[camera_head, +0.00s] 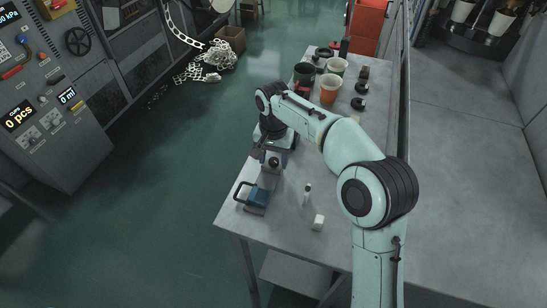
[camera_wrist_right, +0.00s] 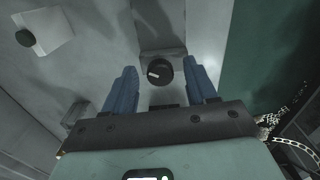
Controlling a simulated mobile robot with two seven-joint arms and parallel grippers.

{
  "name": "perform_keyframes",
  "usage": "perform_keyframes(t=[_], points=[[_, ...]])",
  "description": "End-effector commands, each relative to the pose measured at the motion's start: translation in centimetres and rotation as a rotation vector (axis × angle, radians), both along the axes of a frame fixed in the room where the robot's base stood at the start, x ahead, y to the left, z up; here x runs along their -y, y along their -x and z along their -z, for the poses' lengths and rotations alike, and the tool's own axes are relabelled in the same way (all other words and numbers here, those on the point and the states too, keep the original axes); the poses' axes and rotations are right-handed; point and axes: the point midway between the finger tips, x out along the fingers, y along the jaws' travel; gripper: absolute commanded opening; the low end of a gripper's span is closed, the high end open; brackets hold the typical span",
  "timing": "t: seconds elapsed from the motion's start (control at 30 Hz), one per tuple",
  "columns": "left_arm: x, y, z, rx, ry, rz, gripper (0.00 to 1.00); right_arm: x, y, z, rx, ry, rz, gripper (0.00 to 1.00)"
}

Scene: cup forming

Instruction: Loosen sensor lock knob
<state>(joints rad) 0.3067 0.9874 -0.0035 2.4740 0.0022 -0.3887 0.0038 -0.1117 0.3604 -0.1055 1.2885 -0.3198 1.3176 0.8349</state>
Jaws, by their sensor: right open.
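A round black knob (camera_wrist_right: 159,70) with a pale mark on its face sits on a grey block (camera_wrist_right: 160,35) in the right wrist view. I take it for the sensor lock knob. My right gripper (camera_wrist_right: 163,88) is open, with one blue finger on each side of the knob and visible gaps between. In the head view my right gripper (camera_head: 272,158) points down over the table's left edge, with the small dark knob (camera_head: 273,163) between its fingers. Whether the fingers reach down to the knob's height is hard to tell. My left gripper is not in view.
Several tubs, one orange (camera_head: 329,92), stand farther back. A control panel (camera_head: 38,100) stands left across green floor.

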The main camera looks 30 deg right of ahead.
Motion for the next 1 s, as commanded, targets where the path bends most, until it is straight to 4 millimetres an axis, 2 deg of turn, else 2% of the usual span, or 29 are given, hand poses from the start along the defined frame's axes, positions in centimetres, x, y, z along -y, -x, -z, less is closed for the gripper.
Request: perform_keyframes(t=[0.13, 0.17, 0.3, 0.33, 0.67, 1.0], points=[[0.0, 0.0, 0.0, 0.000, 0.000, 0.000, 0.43, 0.0, 0.0, 0.0, 0.000, 0.000, 0.000, 0.57], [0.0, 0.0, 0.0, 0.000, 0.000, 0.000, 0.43, 0.0, 0.0, 0.0, -0.001, 0.001, 0.000, 0.54], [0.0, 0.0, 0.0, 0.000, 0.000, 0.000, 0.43, 0.0, 0.0, 0.0, -0.001, 0.000, 0.000, 0.08], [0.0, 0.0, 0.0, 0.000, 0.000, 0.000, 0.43, 0.0, 0.0, 0.0, -0.001, 0.000, 0.000, 0.00], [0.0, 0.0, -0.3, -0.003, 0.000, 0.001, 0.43, 0.0, 0.0, -0.1, -0.001, 0.000, -0.032, 0.01], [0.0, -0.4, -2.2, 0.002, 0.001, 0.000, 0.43, 0.1, 0.1, -0.2, -0.004, 0.000, -0.243, 0.01]])
